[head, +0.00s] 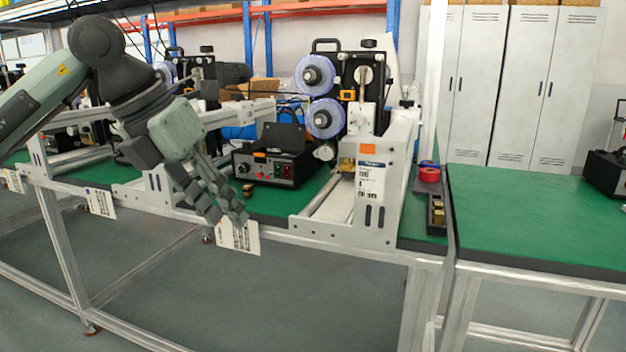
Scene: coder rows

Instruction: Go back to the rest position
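My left arm comes in from the upper left, and its grey-green gripper (230,217) points down and to the right. It is in front of the near edge of the green-topped bench (268,207). The two fingers lie close together, and I cannot tell whether a gap is left between their tips. I see nothing clearly held. A white printed tag (240,238) hangs at the bench edge just below the fingertips and is partly covered by them. My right gripper is not in view.
A coder machine (370,190) with purple-blue reels (322,118) stands on the bench, beside a black control box (275,160). Red and blue tape rolls (429,174) lie right of it. A mostly clear green table (530,215) is at right, with grey lockers (510,85) behind.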

